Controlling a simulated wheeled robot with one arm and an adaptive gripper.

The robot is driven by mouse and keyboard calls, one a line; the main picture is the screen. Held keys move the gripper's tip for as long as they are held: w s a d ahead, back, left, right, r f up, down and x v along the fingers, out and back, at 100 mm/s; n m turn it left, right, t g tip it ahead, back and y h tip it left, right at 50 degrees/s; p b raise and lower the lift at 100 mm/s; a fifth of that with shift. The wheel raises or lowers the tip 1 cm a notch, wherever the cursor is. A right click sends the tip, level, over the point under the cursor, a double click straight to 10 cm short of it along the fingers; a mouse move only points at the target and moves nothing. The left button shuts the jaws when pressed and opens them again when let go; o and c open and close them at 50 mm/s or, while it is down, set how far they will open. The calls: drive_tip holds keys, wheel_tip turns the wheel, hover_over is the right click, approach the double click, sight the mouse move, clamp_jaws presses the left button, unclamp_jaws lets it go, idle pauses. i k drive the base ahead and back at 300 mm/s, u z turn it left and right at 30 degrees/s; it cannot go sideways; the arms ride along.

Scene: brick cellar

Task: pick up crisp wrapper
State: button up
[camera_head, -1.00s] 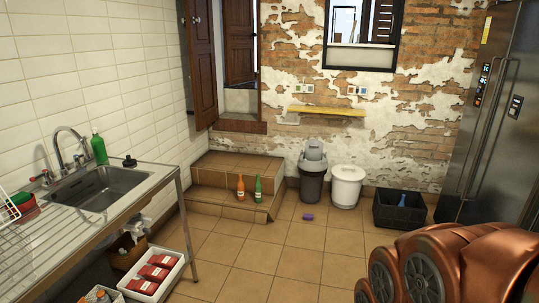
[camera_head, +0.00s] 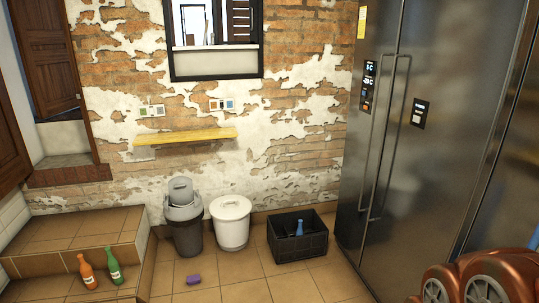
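A small purple item (camera_head: 193,279), which looks like the crisp wrapper, lies on the tiled floor in front of the bins. It is too small to make out any print. Copper-coloured parts of my own arm show at the lower right corner. My gripper itself is not in view.
A dark grey bin (camera_head: 187,236) and a white bin (camera_head: 231,232) stand against the brick wall. A black crate (camera_head: 290,252) holds a blue bottle (camera_head: 299,228). An orange bottle (camera_head: 88,272) and a green bottle (camera_head: 114,266) stand on the step. A steel fridge (camera_head: 425,170) stands right.

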sight(195, 278)
drive_tip(key=z, duration=0.05)
drive_tip(key=i, duration=1.85)
drive_tip(key=u, duration=1)
drive_tip(key=i, duration=1.25)
drive_tip(key=u, duration=1.5)
drive_tip(key=i, duration=0.4)
drive_tip(key=u, duration=0.1)
